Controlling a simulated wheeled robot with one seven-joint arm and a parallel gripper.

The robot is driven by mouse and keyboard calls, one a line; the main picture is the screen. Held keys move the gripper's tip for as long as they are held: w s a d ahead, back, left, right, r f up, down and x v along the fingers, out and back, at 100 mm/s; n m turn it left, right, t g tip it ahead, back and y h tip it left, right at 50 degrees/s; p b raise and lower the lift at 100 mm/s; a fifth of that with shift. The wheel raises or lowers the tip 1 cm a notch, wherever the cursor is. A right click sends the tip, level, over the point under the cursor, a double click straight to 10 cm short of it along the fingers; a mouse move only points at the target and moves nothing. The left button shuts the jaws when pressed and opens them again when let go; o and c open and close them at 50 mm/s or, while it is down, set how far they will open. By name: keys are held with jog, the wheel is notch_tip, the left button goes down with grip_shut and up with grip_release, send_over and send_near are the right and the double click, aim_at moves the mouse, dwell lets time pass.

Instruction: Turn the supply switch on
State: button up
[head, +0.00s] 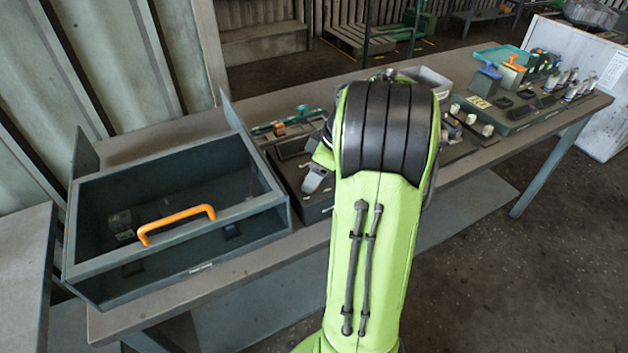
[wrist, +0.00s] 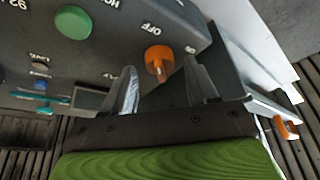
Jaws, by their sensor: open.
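The supply switch appears to be the orange rotary knob (wrist: 158,60) on a dark grey panel (wrist: 115,50) in the wrist view. The word OFF is printed just above it, and a partly readable mark stands to its upper right. I cannot tell for sure which mark the knob points to. My gripper (wrist: 163,88) is open, with one finger on each side below the knob and nothing held. I cannot tell whether either finger touches the knob.
A green round button (wrist: 73,22) and smaller buttons sit left of the knob. In the head view, a dark open-topped box with an orange handle (head: 175,223) stands left on the workbench (head: 262,262). Trays and small parts, including a green-grey board (head: 520,118), crowd the right side.

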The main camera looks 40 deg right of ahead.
jog(key=shift+w+f, duration=0.1)
jog(key=shift+f, duration=0.1)
jog(key=c, duration=1)
